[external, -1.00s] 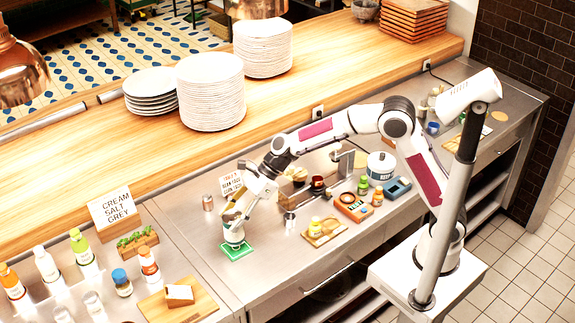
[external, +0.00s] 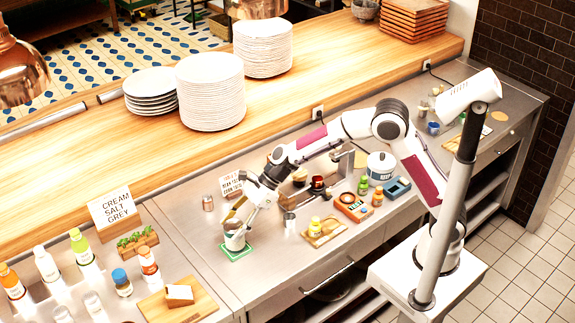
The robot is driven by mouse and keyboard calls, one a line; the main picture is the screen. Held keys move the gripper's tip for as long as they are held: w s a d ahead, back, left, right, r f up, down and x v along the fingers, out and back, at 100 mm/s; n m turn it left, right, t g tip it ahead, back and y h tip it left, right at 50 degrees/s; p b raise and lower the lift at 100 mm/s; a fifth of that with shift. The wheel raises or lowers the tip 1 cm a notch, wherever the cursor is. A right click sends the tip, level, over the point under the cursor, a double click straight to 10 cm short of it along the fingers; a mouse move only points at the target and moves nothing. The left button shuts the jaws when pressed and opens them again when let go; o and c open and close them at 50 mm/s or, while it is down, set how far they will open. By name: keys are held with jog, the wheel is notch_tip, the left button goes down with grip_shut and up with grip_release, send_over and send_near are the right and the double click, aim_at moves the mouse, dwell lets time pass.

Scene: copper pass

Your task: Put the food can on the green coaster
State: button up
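The food can (external: 235,241), a small pale can, stands upright on the green coaster (external: 238,254) on the steel counter. The coaster's green edge shows around the can's base. My gripper (external: 240,216) is right above the can, angled down from the upper right. Its fingers look spread apart, and the can's rim shows below them. Whether a finger still touches the can is too small to tell.
The counter in front of the coaster is clear.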

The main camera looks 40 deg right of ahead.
jog(key=shift+o, duration=0.2)
jog(key=shift+r, duration=0.15)
jog(key=v, duration=1.2)
jog(key=shift+d, duration=0.1)
dwell(0.9)
jog(key=s+d+n+t+h, duration=0.1)
jog(key=s+d+n+h, duration=0.2)
jog(key=d, duration=1)
jog(key=s+d+r+n+t+h, duration=0.1)
jog(key=s+d+n+h, duration=0.2)
jog(key=s+d+n, duration=0.7)
jog(key=s+d+n+t+h, duration=0.2)
jog(key=s+d+n, duration=0.4)
jog(key=d, duration=1.1)
jog(key=shift+s+d+r+n+h, duration=0.3)
jog(key=shift+s+n+h, duration=0.1)
jog(key=shift+s, duration=0.3)
